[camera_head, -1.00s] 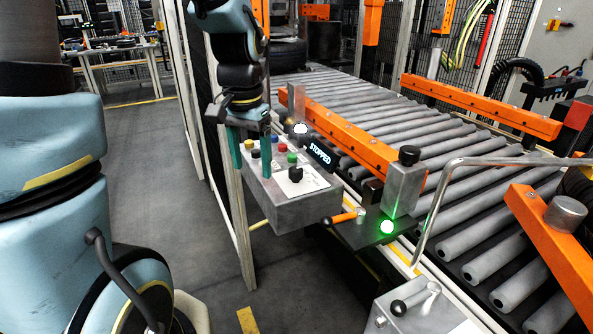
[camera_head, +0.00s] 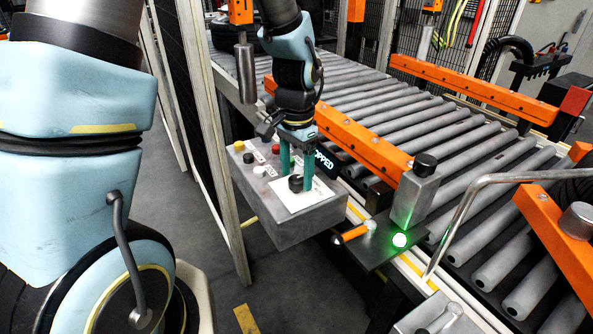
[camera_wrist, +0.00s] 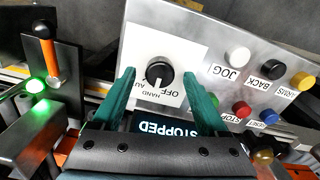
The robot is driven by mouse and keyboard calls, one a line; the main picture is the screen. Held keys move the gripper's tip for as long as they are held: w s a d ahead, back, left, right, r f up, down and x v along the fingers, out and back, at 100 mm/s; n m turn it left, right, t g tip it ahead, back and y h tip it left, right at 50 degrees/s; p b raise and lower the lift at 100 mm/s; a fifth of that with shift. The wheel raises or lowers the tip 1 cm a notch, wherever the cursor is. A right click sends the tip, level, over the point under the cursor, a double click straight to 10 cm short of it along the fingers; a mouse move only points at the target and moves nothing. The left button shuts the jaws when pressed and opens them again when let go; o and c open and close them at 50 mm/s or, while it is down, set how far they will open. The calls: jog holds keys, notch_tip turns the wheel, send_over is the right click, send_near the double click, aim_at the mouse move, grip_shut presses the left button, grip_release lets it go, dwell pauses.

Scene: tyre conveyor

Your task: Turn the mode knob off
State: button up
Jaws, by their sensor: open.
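The mode knob (camera_head: 296,183) is a black knob on a white label plate on the grey control box (camera_head: 290,222). In the wrist view the knob (camera_wrist: 159,73) shows between my fingertips, its white mark pointing at or near HAND; OFF is to the right of that and a partly hidden label to the left. The lettering appears upside down there. My gripper (camera_head: 297,170) points down at the knob with its two green fingers apart, one on each side in the picture. I cannot tell whether the fingers touch the knob or how far they are above the plate.
Several coloured buttons (camera_head: 258,160) sit left of the plate. A display (camera_wrist: 168,128) behind my fingers reads STOPPED. An orange-handled lever (camera_head: 352,234) and a lit green lamp (camera_head: 399,240) stand to the right. The roller conveyor (camera_head: 440,130) lies behind.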

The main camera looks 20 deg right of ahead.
jog(key=shift+f, duration=0.4)
jog(key=shift+c, duration=0.3)
grip_shut()
